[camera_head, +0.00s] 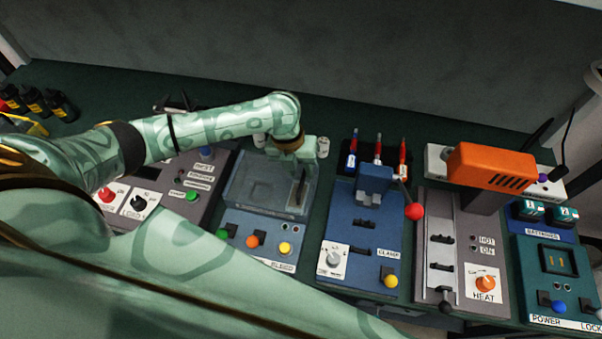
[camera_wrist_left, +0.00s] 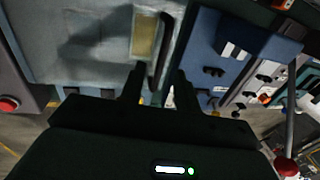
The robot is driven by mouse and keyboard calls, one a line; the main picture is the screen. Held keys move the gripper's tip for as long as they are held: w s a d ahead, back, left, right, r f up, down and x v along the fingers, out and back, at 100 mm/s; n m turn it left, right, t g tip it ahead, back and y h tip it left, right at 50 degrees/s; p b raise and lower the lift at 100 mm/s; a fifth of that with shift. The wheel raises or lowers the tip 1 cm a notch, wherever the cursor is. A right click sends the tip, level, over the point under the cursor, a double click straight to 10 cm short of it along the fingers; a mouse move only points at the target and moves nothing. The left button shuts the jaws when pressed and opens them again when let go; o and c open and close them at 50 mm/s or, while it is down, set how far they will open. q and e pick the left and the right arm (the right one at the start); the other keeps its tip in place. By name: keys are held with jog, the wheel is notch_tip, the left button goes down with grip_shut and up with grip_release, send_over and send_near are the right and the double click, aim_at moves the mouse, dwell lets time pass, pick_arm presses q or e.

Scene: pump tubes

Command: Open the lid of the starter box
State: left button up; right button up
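A blue box (camera_head: 240,222) with a clear, greyish lid (camera_head: 255,185) stands below my left arm; I cannot read a starter label on it. The lid looks closed, with a dark upright handle (camera_head: 303,186) near its right side. My left gripper (camera_head: 291,151) is over the lid's far right part, its fingers hidden in the head view. In the left wrist view, the gripper's two dark fingers (camera_wrist_left: 157,78) are apart, with the handle (camera_wrist_left: 161,45) just ahead, near the gap between them. I cannot tell whether they touch it. My right gripper is not in view.
A blue clamp unit (camera_head: 375,235) with a red-knobbed lever (camera_head: 413,211) stands close on the right. Further right are a heat unit (camera_head: 488,275) with an orange head (camera_head: 490,166) and a power box (camera_head: 550,290). A grey button panel (camera_head: 205,175) stands left.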

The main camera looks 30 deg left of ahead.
pick_arm(q)
jog(key=shift+d+f, duration=0.2)
jog(key=shift+f, duration=0.7)
grip_shut()
jog(key=shift+r, duration=0.1)
